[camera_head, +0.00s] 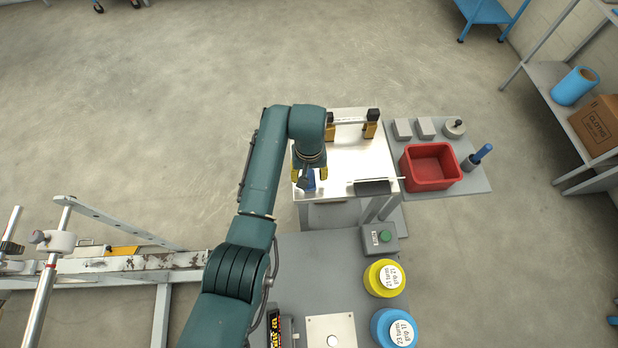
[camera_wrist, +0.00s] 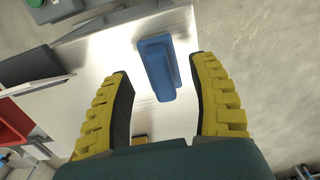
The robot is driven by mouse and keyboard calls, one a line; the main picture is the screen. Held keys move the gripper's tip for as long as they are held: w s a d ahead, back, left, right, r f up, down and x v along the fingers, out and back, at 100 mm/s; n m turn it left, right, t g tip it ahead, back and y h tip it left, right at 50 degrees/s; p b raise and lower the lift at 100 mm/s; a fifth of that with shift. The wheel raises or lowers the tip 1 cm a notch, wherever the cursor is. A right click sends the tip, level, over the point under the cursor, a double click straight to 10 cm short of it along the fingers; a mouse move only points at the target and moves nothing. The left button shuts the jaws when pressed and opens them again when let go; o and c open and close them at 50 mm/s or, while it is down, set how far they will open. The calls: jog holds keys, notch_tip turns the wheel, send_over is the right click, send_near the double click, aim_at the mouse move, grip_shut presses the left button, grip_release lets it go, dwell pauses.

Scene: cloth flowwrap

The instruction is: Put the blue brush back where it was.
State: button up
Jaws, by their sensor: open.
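A blue block-shaped item, seemingly the blue brush (camera_wrist: 155,66), lies on a bright metal plate (camera_wrist: 98,62) in the wrist view. In the head view a bit of blue (camera_head: 310,184) shows at the plate's left front, mostly hidden by my gripper (camera_head: 309,175). My gripper's yellow fingers (camera_wrist: 164,68) are open over it. The blue item shows in the gap near the fingertips, apart from both fingers in the picture; I cannot tell the height between them. A second blue-handled thing (camera_head: 483,153) leans at a grey holder on the right side shelf.
A red bin (camera_head: 431,166) and grey blocks (camera_head: 403,128) sit on the side shelf. A bracket with yellow-and-black ends (camera_head: 370,127) stands at the plate's back, a dark bar (camera_head: 373,188) at its front right.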

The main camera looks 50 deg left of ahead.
aim_at(309, 176)
notch_tip(309, 176, up, 8)
jog(key=shift+p, duration=0.35)
jog(key=w+d+r+m+t+y, duration=0.3)
jog(key=w+d+r+t, duration=0.35)
jog(key=w+r, duration=0.35)
jog(key=w+d+r+m+t, duration=0.3)
jog(key=w+d+r+t, duration=0.15)
jog(key=d+r, duration=0.55)
jog(key=s+d+r+m+t+h, duration=0.1)
jog(key=s+d+r+m+t, duration=0.1)
jog(key=s+d+r+t, duration=0.3)
jog(key=s+d+r+m+t+h, duration=0.2)
jog(key=s+d+r+t, duration=0.4)
jog(key=s+d+r, duration=0.5)
notch_tip(309, 176, up, 6)
jog(key=shift+s+d+f+m, duration=0.15)
jog(key=shift+d+m, duration=0.25)
jog(key=shift+d, duration=0.45)
